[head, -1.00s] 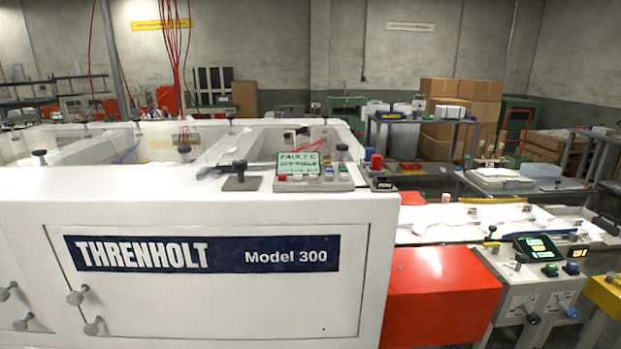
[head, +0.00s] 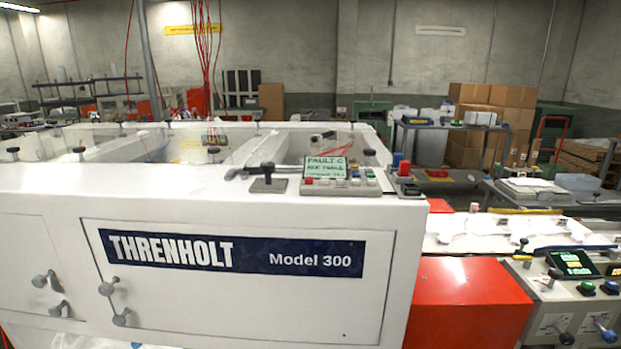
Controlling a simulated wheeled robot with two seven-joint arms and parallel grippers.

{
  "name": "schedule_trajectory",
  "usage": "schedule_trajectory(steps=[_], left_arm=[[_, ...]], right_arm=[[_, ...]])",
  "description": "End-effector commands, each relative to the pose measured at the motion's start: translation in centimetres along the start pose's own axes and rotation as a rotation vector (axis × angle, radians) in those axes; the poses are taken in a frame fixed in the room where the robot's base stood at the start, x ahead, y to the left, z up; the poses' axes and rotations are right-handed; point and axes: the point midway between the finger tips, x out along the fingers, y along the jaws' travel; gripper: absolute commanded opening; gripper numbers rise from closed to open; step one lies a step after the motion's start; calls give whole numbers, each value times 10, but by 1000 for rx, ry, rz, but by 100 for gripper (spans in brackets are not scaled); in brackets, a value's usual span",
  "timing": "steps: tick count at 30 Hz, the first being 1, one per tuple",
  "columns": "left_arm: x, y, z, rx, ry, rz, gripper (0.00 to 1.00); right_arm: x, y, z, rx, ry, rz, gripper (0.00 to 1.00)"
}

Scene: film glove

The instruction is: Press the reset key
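A small control panel (head: 340,184) sits on top of the white Threnholt Model 300 machine (head: 60,193), near its right end. Its green screen (head: 325,167) shows a fault message, only partly legible. A row of small coloured keys lies below and beside the screen, among them a red key (head: 309,181) at the left. I cannot read any key label, so I cannot tell which is the reset key. Beside the panel stands a small box with a red knob (head: 404,168). Neither of my grippers is in view.
A red cabinet (head: 467,300) stands right of the machine's front. Beyond it are a white conveyor bed (head: 475,232) and a second control console (head: 572,262) with a lit screen. Door handles (head: 110,287) stick out from the machine's front.

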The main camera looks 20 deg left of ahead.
Motion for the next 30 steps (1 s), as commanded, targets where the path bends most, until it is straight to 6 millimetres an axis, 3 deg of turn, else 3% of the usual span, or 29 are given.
schedule_trajectory(steps=[1, 10, 30], left_arm=[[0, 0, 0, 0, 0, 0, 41], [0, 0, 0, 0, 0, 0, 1], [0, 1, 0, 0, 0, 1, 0]], right_arm=[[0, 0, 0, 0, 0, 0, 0], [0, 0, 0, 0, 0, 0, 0], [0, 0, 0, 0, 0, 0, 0]])
